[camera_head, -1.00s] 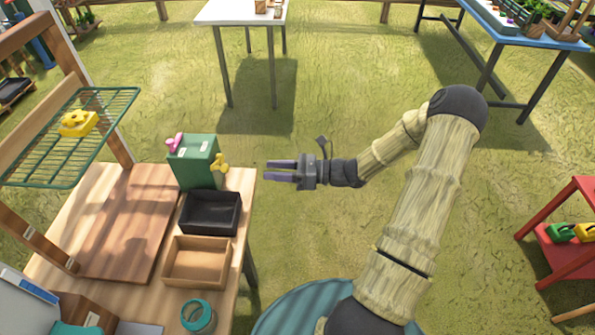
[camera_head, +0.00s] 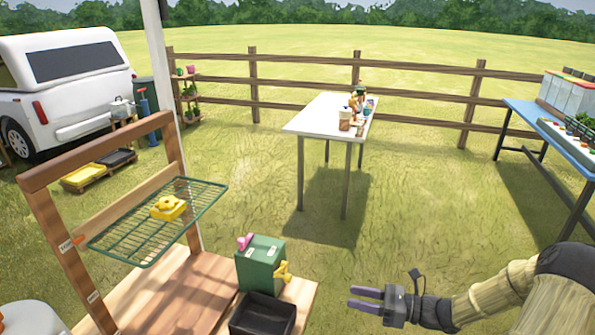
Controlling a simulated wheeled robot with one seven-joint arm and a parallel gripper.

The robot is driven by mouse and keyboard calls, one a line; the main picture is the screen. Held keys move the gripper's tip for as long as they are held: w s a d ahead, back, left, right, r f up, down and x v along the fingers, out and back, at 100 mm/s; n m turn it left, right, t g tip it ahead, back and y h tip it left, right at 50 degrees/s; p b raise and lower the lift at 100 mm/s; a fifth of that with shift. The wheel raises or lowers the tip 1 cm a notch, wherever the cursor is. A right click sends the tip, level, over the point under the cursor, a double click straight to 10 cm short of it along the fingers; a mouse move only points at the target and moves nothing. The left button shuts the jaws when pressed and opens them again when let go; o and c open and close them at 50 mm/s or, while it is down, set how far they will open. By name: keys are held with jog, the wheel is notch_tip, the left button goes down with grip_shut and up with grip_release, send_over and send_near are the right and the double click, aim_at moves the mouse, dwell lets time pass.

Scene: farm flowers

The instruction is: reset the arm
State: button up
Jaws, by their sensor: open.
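My gripper (camera_head: 366,299) is in the lower right of the head view, at the end of my bent arm. Its two purple fingers point left and are apart, with nothing between them. It hangs over the grass, just right of the wooden bench (camera_head: 177,292), and touches nothing that I can see. A green box (camera_head: 261,268) with a pink knob and a yellow knob stands on the bench, left of the fingers.
A black tray (camera_head: 263,315) sits in front of the green box. A wire shelf (camera_head: 150,228) holds a yellow object (camera_head: 168,208). A white table (camera_head: 318,117) with small items stands beyond, and a blue table (camera_head: 560,150) at right. Open grass lies between.

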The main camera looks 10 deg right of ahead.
jog(key=s+a+n+g+h+p, duration=0.3)
jog(key=s+a+n+g+h, duration=0.4)
jog(key=s+n+g, duration=0.4)
notch_tip(320, 180, up, 12)
jog(key=s+d+n+t+h+p, duration=0.1)
jog(key=n+t+h+p, duration=0.2)
jog(key=n, duration=1.2)
jog(key=t+h, duration=0.3)
jog(key=h, duration=0.3)
jog(key=shift+s, duration=0.25)
